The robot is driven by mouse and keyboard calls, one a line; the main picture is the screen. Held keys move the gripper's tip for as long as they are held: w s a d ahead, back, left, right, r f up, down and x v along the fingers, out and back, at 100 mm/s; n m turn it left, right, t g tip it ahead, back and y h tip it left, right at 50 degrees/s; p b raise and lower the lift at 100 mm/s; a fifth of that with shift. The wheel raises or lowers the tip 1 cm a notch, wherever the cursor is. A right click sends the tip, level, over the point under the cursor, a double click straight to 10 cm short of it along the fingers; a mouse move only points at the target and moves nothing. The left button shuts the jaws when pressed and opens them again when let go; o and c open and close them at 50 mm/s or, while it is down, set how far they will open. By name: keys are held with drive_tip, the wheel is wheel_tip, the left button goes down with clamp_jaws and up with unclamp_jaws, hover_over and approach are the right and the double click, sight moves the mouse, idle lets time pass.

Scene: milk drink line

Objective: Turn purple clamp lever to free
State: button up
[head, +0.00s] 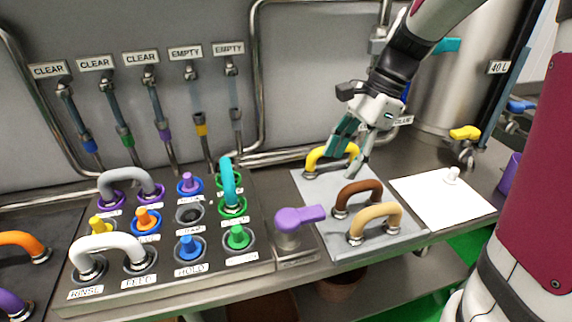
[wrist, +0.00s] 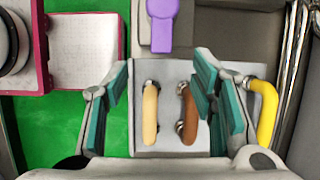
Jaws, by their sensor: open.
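The purple clamp lever (head: 301,217) sits on a round metal post on a small plate at the right end of the port panel. Its handle points right in the head view. In the wrist view the lever (wrist: 162,22) is at the top centre, ahead of my fingertips and apart from them. My gripper (head: 352,150) is open and empty, above the grey plate with the bent pipes. In the wrist view my gripper (wrist: 163,75) has its teal finger pads wide apart, with the tan and brown pipes seen between them. The lever's label is too small to read.
A grey plate (head: 320,232) holds yellow (head: 318,158), brown (head: 352,194) and tan (head: 378,214) bent pipes beside the lever. The port panel (head: 165,275) with several pipes and plugs is to the left. A white sheet (head: 440,205) lies to the right.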

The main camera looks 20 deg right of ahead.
sight(313, 210)
drive_tip(key=x, duration=1.4)
drive_tip(key=shift+w+b, duration=0.15)
drive_tip(key=shift+b, duration=0.25)
clamp_jaws()
